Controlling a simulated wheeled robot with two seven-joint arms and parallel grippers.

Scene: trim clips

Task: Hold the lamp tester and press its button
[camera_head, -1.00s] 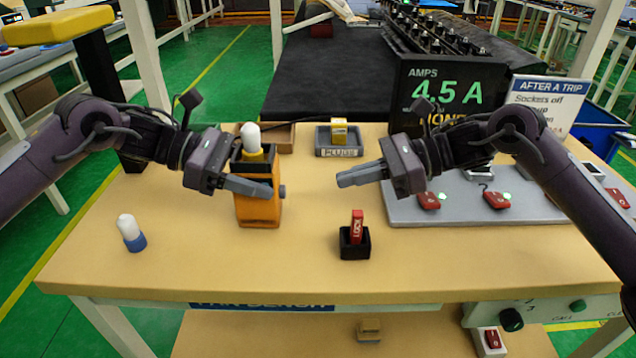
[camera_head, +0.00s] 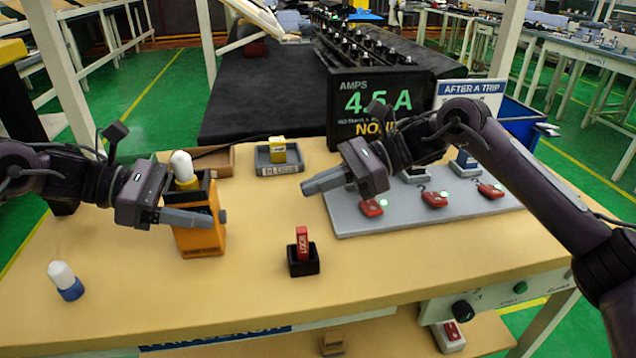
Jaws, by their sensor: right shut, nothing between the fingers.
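The lamp tester (camera_head: 198,240) is an orange box with a dark top, standing upright on the bench at left. A white-domed lamp with a yellow base (camera_head: 183,168) sits in its top. The jaws look closed around the upper part of the box. My right gripper (camera_head: 322,182) is shut and empty, its tips pointing left, well to the right of the button and apart from it.
A white-and-blue lamp (camera_head: 66,281) stands at front left. A red LOCK piece sits in a black holder (camera_head: 303,262). Behind are a grey tray with a yellow block (camera_head: 278,160) and the amps display (camera_head: 380,105). A grey panel with red switches (camera_head: 400,221) lies at right.

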